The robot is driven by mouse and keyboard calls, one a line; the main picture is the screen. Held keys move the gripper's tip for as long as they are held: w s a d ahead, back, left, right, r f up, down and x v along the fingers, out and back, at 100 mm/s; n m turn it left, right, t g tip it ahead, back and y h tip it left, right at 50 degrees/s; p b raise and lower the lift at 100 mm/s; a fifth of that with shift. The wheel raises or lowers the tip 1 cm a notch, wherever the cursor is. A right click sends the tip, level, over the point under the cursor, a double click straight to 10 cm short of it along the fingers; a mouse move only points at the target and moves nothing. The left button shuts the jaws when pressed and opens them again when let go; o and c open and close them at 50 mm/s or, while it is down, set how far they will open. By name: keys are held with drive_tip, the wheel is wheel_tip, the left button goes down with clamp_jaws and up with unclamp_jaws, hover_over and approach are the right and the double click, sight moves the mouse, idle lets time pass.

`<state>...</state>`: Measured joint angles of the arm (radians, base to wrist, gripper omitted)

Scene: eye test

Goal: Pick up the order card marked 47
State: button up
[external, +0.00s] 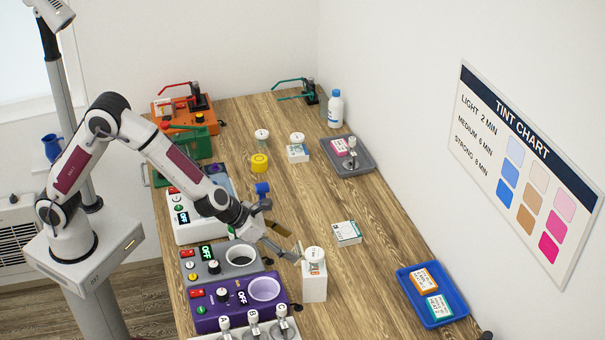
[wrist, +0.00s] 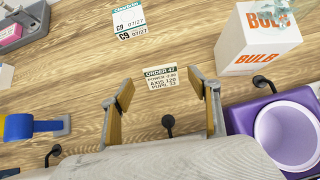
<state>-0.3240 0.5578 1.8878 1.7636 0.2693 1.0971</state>
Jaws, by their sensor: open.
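The order card marked 47 (wrist: 160,77) is a small pale card with a dark header and printed lines. It lies flat on the wooden table in the wrist view. My gripper (wrist: 168,92) is open, with one finger to each side of the card's near edge and nothing between the fingers. The card shows just beyond the fingertips, apart from them. In the external view my gripper (external: 288,240) is low over the table, left of the white bulb box; I cannot make out the card there.
The bulb box (wrist: 258,38) stands right of the card, with a clear glass item on top. A purple device (wrist: 237,113) with a round bowl is at right. A blue and yellow item (wrist: 20,127) is at left. A white C9 box (wrist: 129,20) lies beyond the card.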

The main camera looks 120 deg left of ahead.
sight(299, 250)
idle(0.3)
drive_tip(key=shift+x, duration=2.6)
drive_tip(key=c, duration=0.9)
